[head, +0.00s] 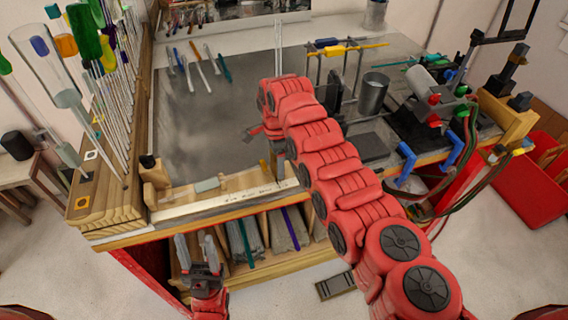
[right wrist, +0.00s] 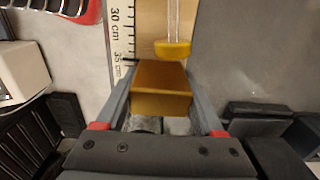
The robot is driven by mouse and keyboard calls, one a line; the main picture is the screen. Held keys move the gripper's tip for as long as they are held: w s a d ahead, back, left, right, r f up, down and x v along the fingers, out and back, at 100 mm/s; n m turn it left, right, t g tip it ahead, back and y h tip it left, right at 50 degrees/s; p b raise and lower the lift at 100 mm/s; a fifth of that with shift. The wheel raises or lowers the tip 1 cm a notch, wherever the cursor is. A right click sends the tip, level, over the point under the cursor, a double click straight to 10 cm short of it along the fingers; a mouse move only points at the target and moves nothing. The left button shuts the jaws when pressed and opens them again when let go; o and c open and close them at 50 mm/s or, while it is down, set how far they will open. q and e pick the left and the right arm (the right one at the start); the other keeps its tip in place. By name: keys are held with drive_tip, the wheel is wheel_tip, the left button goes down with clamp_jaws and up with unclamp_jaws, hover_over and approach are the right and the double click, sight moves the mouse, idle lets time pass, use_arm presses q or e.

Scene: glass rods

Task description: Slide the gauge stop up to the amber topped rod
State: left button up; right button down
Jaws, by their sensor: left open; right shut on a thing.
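My right gripper (right wrist: 160,78) is shut on a golden-brown block, the gauge stop (right wrist: 162,100), held between its two grey fingers beside the ruler scale (right wrist: 122,30). A clear glass rod with an amber end (right wrist: 173,50) lies just beyond the stop in the right wrist view. In the head view my right arm partly hides my right gripper (head: 268,135) over the bench's front edge. My left gripper (head: 200,250) is open and empty, low in front of the bench.
A wooden rack (head: 95,200) of upright coloured-top glass rods stands at the left. Several short rods lie on the dark bench mat (head: 195,120). A metal cup (head: 373,93) and a machine with hoses stand at the right. The mat's middle is clear.

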drive_tip(key=shift+a+r, duration=0.1)
drive_tip(key=shift+a, duration=0.15)
unclamp_jaws()
drive_tip(key=shift+d, duration=0.1)
wheel_tip(320, 180, up, 8)
drive_tip(key=b, duration=0.4)
drive_tip(key=shift+r, duration=0.1)
wheel_tip(320, 180, up, 9)
drive_tip(key=p, duration=0.8)
